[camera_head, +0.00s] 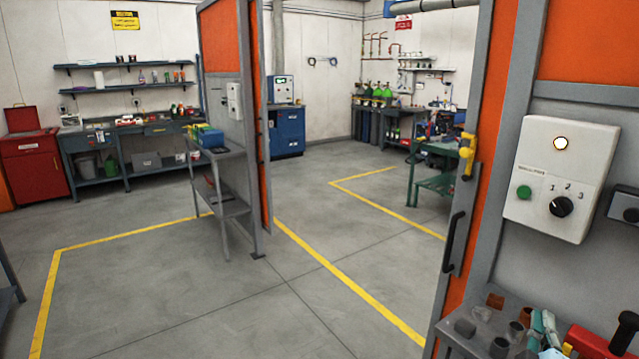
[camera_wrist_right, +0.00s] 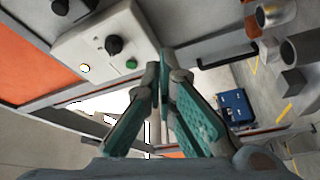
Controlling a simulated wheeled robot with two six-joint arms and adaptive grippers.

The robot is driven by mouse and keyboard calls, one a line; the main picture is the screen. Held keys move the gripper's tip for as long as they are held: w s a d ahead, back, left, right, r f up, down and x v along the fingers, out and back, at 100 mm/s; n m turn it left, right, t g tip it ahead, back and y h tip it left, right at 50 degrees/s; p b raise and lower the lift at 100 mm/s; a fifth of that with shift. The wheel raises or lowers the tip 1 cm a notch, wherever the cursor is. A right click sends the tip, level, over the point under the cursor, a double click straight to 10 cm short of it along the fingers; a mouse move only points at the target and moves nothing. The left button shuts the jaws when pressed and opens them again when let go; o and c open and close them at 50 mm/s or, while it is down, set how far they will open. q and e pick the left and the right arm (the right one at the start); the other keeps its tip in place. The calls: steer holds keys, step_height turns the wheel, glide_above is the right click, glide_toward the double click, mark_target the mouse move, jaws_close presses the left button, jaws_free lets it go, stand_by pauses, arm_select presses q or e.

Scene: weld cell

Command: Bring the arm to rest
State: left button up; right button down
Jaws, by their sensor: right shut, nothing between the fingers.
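My right gripper (camera_head: 542,322) shows at the lower right of the head view, over the cluttered shelf below the white control box. In the right wrist view its teal-padded fingers (camera_wrist_right: 167,66) meet at their tips with nothing between them. The wrist view also shows the control box (camera_wrist_right: 90,50) beside the fingers, with its black knob, green button and lit lamp. Most of the right arm is out of the head view. My left gripper is in neither view.
The control box (camera_head: 562,175) hangs on the panel by the orange-edged doorway. The shelf below holds pipe pieces (camera_head: 500,347) and a red item (camera_head: 597,343). Open floor (camera_head: 220,285) with yellow lines lies left. A narrow table (camera_head: 218,155) and green bench (camera_head: 440,187) stand farther off.

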steer(key=s+a+f+m+g+y, duration=0.2)
steer(key=s+f+g, duration=0.1)
steer(key=s+f, duration=0.4)
steer(key=s+a+f+m+g+y, duration=0.2)
steer(key=s+a+f+g, duration=0.15)
steer(key=f, duration=0.65)
steer(key=s+a+f+m+g+y, duration=0.1)
steer(key=s+a+f+g+y, duration=0.1)
steer(key=s+a+f, duration=0.3)
steer(key=s+a+f+g+y, duration=0.1)
steer(key=s+a+g+y, duration=0.1)
steer(key=s, duration=0.5)
steer(key=s+a+f+m+g+y, duration=0.1)
steer(key=s+a+f+g, duration=0.1)
steer(key=s+a+f, duration=0.3)
steer(key=s+d+f+g, duration=0.1)
steer(key=d+f, duration=0.1)
steer(key=f, duration=0.7)
steer(key=s+d+f+g, duration=0.1)
steer(key=s+d+f, duration=0.1)
steer(key=f, duration=0.8)
steer(key=s+f, duration=1.1)
steer(key=s, duration=0.2)
steer(key=shift+m+g, duration=0.3)
steer(key=shift+g, duration=0.05)
